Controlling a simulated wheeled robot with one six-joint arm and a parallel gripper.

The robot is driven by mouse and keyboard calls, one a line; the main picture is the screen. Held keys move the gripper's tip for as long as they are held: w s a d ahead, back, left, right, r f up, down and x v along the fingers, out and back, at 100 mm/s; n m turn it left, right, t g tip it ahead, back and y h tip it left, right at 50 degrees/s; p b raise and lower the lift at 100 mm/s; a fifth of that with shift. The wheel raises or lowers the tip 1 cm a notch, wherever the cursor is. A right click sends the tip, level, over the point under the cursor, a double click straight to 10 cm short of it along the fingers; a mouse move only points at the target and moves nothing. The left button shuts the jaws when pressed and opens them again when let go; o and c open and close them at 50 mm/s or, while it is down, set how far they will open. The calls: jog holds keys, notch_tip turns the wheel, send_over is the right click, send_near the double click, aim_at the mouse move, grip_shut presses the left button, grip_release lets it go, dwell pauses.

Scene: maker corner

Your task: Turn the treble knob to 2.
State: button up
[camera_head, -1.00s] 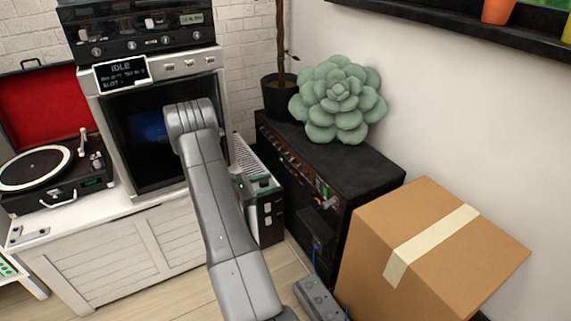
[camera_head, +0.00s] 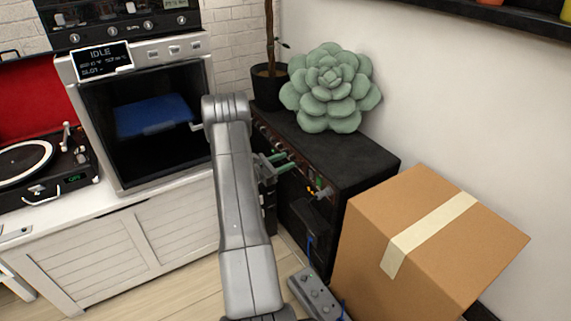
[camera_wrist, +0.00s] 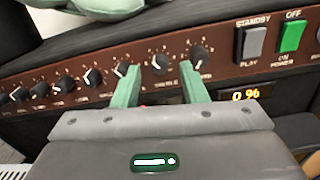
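The black amplifier (camera_head: 345,150) stands against the wall, with a red-brown knob panel (camera_head: 275,143) facing my gripper. In the wrist view the panel (camera_wrist: 225,71) carries a row of dark knobs with white pointers. My gripper (camera_head: 284,161) is open in front of the panel. In the wrist view its green fingers (camera_wrist: 162,80) stand apart, with one knob (camera_wrist: 160,63) showing between and just beyond their tips. Another knob (camera_wrist: 200,56) is beside the right fingertip. The labels are blurred and partly covered, so I cannot surely tell which is treble. Contact cannot be told.
A pale switch (camera_wrist: 254,42) and a green switch (camera_wrist: 292,36) sit right of the knobs, above a display (camera_wrist: 246,95) reading 0 %. A green succulent (camera_head: 331,87) rests on the amplifier. A cardboard box (camera_head: 430,240) and a grey pedal (camera_head: 316,294) stand in front.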

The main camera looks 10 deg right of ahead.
jog(key=shift+w+d, duration=0.2)
jog(key=shift+d, duration=0.25)
jog(key=shift+c, duration=0.2)
grip_shut()
jog(key=shift+n, duration=0.4)
jog(key=n+p, duration=0.3)
jog(key=n, duration=0.2)
jog(key=shift+r, duration=0.15)
jog(key=n+p, duration=0.2)
jog(key=n, duration=0.3)
jog(key=shift+n+g, duration=0.3)
jog(key=shift+n, duration=0.1)
